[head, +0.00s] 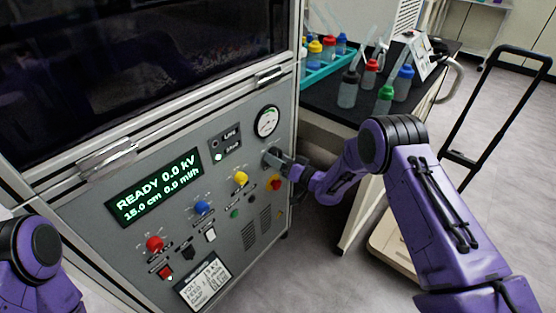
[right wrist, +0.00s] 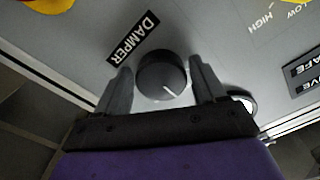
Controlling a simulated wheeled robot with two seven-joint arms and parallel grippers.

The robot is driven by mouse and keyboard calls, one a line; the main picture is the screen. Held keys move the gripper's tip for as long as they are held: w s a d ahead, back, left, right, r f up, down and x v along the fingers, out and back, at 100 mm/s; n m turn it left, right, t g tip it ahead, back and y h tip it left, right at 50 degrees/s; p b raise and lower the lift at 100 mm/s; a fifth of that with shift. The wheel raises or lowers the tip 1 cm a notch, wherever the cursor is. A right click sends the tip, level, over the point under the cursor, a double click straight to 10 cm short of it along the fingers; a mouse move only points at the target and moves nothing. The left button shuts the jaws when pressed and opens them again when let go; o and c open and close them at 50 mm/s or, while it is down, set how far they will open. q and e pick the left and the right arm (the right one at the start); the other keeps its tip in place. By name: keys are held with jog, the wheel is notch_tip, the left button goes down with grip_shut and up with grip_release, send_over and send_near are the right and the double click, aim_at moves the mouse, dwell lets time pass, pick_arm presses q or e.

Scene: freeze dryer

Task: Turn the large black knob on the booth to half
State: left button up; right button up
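The large black knob (right wrist: 163,76) shows in the right wrist view beside a black label reading DAMPER (right wrist: 132,38). A white pointer line is on its face. My right gripper (right wrist: 160,66) is open, with one finger on each side of the knob and a narrow gap seen at each side. In the head view the right gripper (head: 272,158) is at the right of the booth (head: 120,245) panel, just below the round gauge, and hides the knob. My left arm shows at the lower left, but its gripper is out of view.
Red (head: 155,244), blue (head: 202,208) and yellow (head: 241,178) knobs run across the panel below the green display (head: 155,188). A red button (head: 275,184) sits just below my right gripper. A bench (head: 325,98) with bottles stands behind my right arm.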

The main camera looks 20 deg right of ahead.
jog(key=shift+o, duration=0.6)
jog(key=shift+s, duration=0.1)
jog(key=v, duration=1)
jog(key=shift+s+d, duration=0.15)
jog(key=s+d+f+m+g+h+p, duration=0.3)
jog(key=s+f+m+g+h, duration=0.15)
jog(key=s+f+h, duration=0.55)
jog(key=s+f+m+g+h+p, duration=0.1)
jog(key=s+g+p, duration=0.3)
jog(key=s, duration=2.2)
jog(key=g+h, duration=0.1)
jog(key=g, duration=0.3)
jog(key=shift+s+a+f, duration=0.2)
jog(key=shift+a+f, duration=0.05)
jog(key=shift+f, duration=0.15)
